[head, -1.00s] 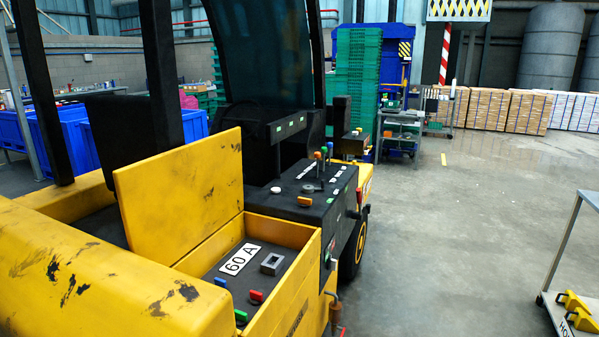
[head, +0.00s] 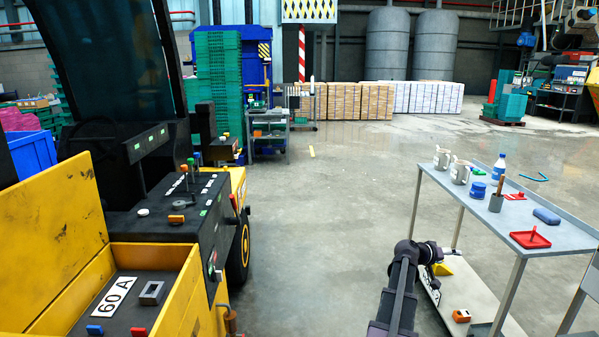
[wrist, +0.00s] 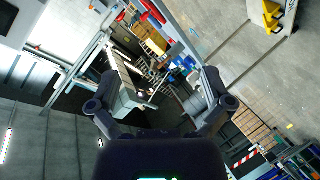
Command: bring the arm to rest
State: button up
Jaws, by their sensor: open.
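My gripper (wrist: 158,88) shows in the wrist view with its two dark fingers spread apart. Nothing is between them; only the distant hall shows through the gap, at a tilt. In the head view my arm (head: 398,290) rises from the bottom edge, right of the middle, over the floor. Its upper end is beside the left end of a grey table. The gripper's fingers cannot be made out in the head view.
A yellow vehicle (head: 60,265) with an open compartment stands at left. Open concrete floor (head: 340,190) lies between.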

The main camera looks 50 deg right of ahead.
jog(key=w+a+f+n+t+y+p, duration=0.1)
jog(key=w+a+t, duration=0.1)
jog(key=w+a, duration=0.7)
jog(key=w+a+f+n+t+y+p, duration=0.1)
jog(key=w+a+f+n+t, duration=0.1)
jog(key=w+a, duration=0.75)
jog(key=w+a+f+n+t+y+p, duration=0.2)
jog(key=w+a+n+t+y, duration=0.1)
jog(key=w+a, duration=1.2)
jog(key=w+a+n+y+p, duration=0.1)
jog(key=w+a+n+y, duration=0.25)
jog(key=a, duration=1.85)
jog(key=s+a+n+y+p, duration=0.1)
jog(key=a+n+y, duration=0.1)
jog(key=a, duration=0.9)
jog(key=s+a+n+y, duration=0.1)
jog(key=a+n, duration=0.1)
jog(key=a, duration=0.9)
jog(key=shift+s+a+y+p, duration=0.25)
jog(key=shift+a+y+p, duration=0.1)
jog(key=shift+a+p, duration=0.05)
